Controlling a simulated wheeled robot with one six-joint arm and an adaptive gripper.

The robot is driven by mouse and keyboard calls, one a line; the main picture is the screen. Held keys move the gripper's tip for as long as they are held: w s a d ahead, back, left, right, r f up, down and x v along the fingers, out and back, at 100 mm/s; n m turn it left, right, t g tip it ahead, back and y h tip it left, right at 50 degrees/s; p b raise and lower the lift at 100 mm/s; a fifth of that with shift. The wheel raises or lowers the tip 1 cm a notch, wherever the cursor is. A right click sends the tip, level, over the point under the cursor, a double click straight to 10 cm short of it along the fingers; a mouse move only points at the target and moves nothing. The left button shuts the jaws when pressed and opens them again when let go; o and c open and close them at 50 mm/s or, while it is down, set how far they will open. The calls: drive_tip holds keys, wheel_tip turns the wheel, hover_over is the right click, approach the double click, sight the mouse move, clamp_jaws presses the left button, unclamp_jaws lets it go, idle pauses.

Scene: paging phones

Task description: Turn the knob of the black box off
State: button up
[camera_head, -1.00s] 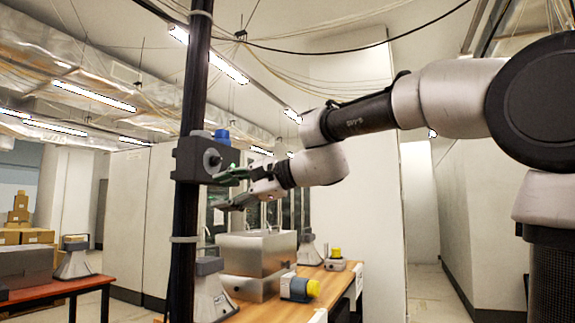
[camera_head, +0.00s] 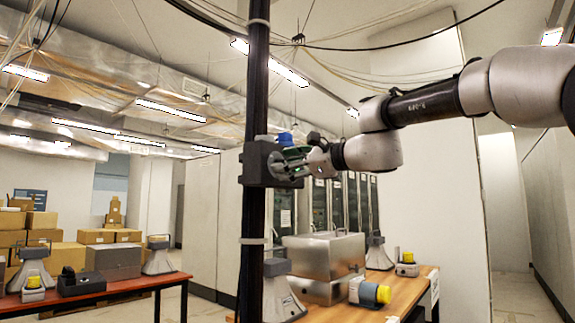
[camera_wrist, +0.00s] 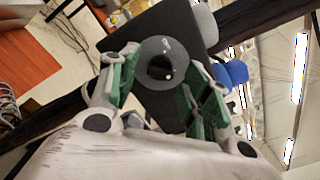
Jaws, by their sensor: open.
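The black box (camera_head: 258,163) is fixed on a dark vertical pole, with a blue part (camera_head: 285,138) on top. Its round grey knob (camera_wrist: 153,50) fills the middle of the wrist view, with a dark round centre and a small pale mark on the rim. My gripper (camera_head: 296,163) is open at the box's right-hand face. In the wrist view its green-sided fingers (camera_wrist: 163,75) stand on either side of the knob. I cannot tell whether they touch it. In the head view the gripper hides most of the knob.
The dark pole (camera_head: 252,215) rises beside my gripper. Below are a wooden table (camera_head: 330,312) with metal boxes (camera_head: 325,255) and a grey-and-yellow device (camera_head: 370,292), and a red table (camera_head: 125,285) at left. White cabinets stand behind.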

drive_tip(key=shift+w+a, duration=0.15)
drive_tip(key=shift+a, duration=0.15)
drive_tip(key=c, duration=1)
drive_tip(key=shift+c, duration=0.2)
